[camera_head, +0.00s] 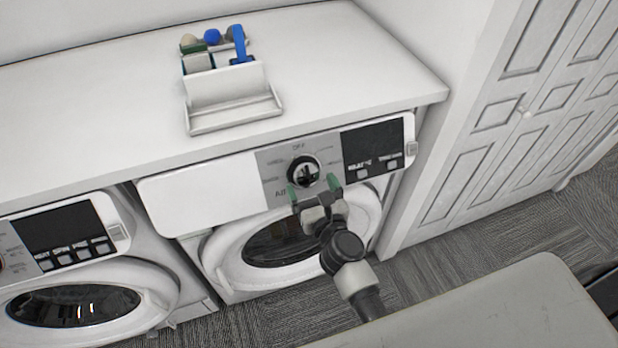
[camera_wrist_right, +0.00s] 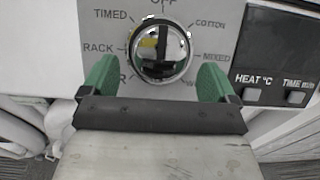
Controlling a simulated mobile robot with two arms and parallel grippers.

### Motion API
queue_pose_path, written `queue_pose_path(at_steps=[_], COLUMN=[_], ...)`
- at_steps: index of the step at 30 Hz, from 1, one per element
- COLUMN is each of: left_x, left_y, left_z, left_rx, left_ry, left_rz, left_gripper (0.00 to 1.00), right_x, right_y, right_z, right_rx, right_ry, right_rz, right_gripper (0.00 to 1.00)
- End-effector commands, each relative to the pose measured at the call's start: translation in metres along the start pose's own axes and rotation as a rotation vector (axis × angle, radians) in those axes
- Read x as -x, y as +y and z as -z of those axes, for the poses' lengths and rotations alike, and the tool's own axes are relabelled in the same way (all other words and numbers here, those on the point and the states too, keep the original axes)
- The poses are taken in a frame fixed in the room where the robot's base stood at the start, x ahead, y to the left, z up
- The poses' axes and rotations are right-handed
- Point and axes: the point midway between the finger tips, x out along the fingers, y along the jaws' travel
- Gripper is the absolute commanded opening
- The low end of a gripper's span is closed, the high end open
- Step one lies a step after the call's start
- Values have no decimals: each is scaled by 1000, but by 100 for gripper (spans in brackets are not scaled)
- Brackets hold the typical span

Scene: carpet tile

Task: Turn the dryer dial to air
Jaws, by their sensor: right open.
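The dryer (camera_head: 215,190) is the right-hand white machine under the counter. Its chrome dial (camera_head: 304,172) sits on a grey panel with OFF printed above it and a partly hidden AIR label (camera_head: 280,193) at its lower left. In the right wrist view the dial (camera_wrist_right: 160,50) shows between the fingers, with TIMED, RACK, COTTON and MIXED labels around it. My right gripper (camera_head: 314,191) is open, its green fingertips at either side of the dial's lower part; it also shows in the right wrist view (camera_wrist_right: 158,80). I cannot tell whether they touch the dial. My left gripper is not in view.
A second machine (camera_head: 75,260) stands to the left. On the white counter (camera_head: 110,90) a white caddy (camera_head: 228,88) holds brushes and bottles. A dark display with buttons (camera_head: 372,147) is right of the dial. White panelled doors (camera_head: 500,120) stand at the right.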

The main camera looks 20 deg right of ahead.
Motion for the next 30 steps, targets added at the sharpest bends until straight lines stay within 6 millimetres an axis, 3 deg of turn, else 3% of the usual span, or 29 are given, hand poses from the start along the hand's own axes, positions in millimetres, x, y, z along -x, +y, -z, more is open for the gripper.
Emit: queue_pose_path(at_steps=[6,15,24,30], left_x=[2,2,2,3], left_y=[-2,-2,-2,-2], left_z=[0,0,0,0], left_rx=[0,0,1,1], left_ry=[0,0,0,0], left_rz=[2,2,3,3], left_gripper=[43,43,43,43], right_x=[-17,-19,-18,-18], right_y=[0,0,0,0], right_z=[0,1,1,0], right_rx=[0,0,1,14], right_ry=[0,1,1,1], right_rz=[-1,-1,-1,-7], right_gripper=[89,88,42,42])
